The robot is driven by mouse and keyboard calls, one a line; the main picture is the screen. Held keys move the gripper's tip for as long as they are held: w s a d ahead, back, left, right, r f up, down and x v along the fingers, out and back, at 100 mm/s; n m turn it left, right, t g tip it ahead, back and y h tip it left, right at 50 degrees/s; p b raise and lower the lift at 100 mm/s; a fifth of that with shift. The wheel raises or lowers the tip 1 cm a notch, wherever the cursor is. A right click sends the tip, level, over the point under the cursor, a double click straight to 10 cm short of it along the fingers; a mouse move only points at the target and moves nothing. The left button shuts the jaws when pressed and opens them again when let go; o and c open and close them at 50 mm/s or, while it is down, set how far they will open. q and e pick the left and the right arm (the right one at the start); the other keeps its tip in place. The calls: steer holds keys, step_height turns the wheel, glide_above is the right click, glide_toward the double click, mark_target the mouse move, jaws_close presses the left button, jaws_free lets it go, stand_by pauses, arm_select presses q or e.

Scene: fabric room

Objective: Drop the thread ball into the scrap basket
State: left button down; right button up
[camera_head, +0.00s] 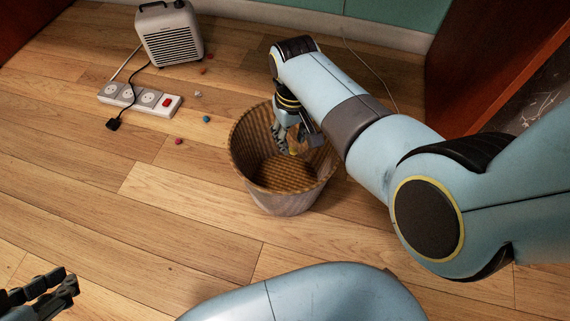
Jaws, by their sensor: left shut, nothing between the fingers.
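The scrap basket (238,160), round and woven, stands upright on the wooden floor in the middle of the view. Its visible bottom looks empty. My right arm reaches in from the right, and my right gripper (291,149) points down inside the rim, over the basket's far side. A small yellowish patch shows at its fingertips; I cannot tell whether this is a thread ball or part of the gripper or basket. My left gripper (72,286) is at the lower left corner, shut and empty, away from the basket. No thread ball is clearly recognisable.
A white heater (170,35) and a power strip (140,97) with a black plug (113,124) are at the upper left. Small bits lie near them, including a blue one (207,119) and a red one (179,141). A brown panel (490,60) stands at the right.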

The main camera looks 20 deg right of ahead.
steer(key=shift+o, duration=0.8)
